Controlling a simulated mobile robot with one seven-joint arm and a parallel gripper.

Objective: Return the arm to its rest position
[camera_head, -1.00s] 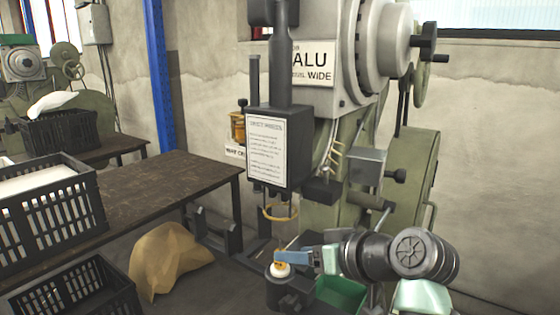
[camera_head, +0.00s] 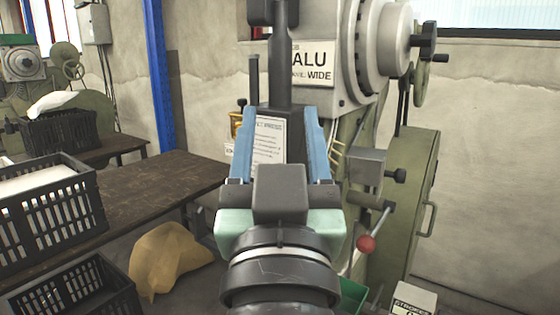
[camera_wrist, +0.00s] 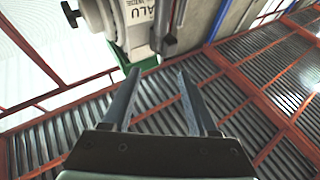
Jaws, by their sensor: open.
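My gripper (camera_head: 281,140) is raised in the middle of the head view, in front of the rivet press. Its two blue fingers point up and stand wide apart with nothing between them. In the wrist view my gripper (camera_wrist: 155,80) also shows both fingers apart and empty. The green and grey rivet press (camera_head: 365,65) with its "ALU WIDE" sign stands behind my gripper. My gripper and arm hide the press's lower middle part. The wrist view looks up past the press (camera_wrist: 135,22) to the ceiling.
A dark wooden table (camera_head: 150,190) stands at left with a black crate (camera_head: 50,215) on it. Another black crate (camera_head: 80,290) and a tan sack (camera_head: 165,258) are below. A red-knobbed lever (camera_head: 366,243) sticks out right of my arm. A green bin (camera_head: 352,293) is partly hidden.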

